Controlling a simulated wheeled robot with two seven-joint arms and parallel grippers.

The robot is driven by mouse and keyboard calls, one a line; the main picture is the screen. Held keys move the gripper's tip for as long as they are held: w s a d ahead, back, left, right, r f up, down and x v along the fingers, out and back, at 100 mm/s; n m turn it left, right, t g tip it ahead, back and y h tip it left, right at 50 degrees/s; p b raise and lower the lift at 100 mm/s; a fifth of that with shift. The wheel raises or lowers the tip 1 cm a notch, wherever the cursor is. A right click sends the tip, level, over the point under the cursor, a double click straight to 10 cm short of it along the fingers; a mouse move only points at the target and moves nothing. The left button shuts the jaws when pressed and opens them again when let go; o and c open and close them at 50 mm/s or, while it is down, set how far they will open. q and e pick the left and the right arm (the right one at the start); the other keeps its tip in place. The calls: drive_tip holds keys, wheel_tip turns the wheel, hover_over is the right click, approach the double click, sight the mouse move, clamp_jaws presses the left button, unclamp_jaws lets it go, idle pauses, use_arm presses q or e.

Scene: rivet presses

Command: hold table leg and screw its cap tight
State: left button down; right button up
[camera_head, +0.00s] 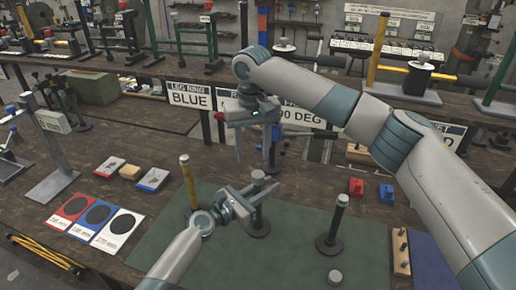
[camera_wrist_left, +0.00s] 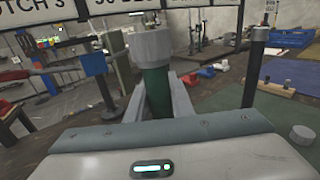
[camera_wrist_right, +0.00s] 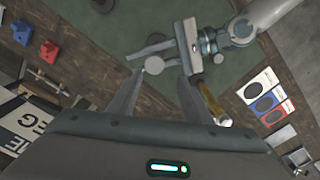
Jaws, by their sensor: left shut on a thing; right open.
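A green table leg (camera_wrist_left: 157,92) stands upright on the green mat (camera_head: 300,262), with a grey cap (camera_wrist_left: 152,46) on its top. The cap also shows in the head view (camera_head: 258,176) and the right wrist view (camera_wrist_right: 153,65). My left gripper (camera_head: 255,191) is shut around the leg just below the cap. My right gripper (camera_head: 256,164) points down, open and empty, above and behind the cap. In the right wrist view the cap appears between its fingertips but farther off, with no contact visible.
A yellow leg (camera_head: 188,178) stands left of the held leg, and a dark leg (camera_head: 333,222) stands right. A loose grey cap (camera_head: 335,276) lies at the front. A wooden block (camera_head: 401,250) is at the right. Red (camera_head: 356,186) and blue (camera_head: 386,193) blocks lie behind the mat.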

sight(258, 174)
drive_tip(key=n, duration=0.4)
drive_tip(key=shift+d+r+n, duration=0.1)
drive_tip(key=shift+r+n, duration=0.05)
drive_tip(key=shift+n, duration=0.15)
drive_tip(key=n, duration=0.4)
drive_tip(key=shift+d+r, duration=0.1)
drive_tip(key=shift+d, duration=0.05)
drive_tip(key=n, duration=0.7)
drive_tip(key=shift+d+r, duration=0.15)
drive_tip(key=shift+d, duration=0.25)
drive_tip(key=shift+f, duration=4)
drive_tip(key=c, duration=1.1)
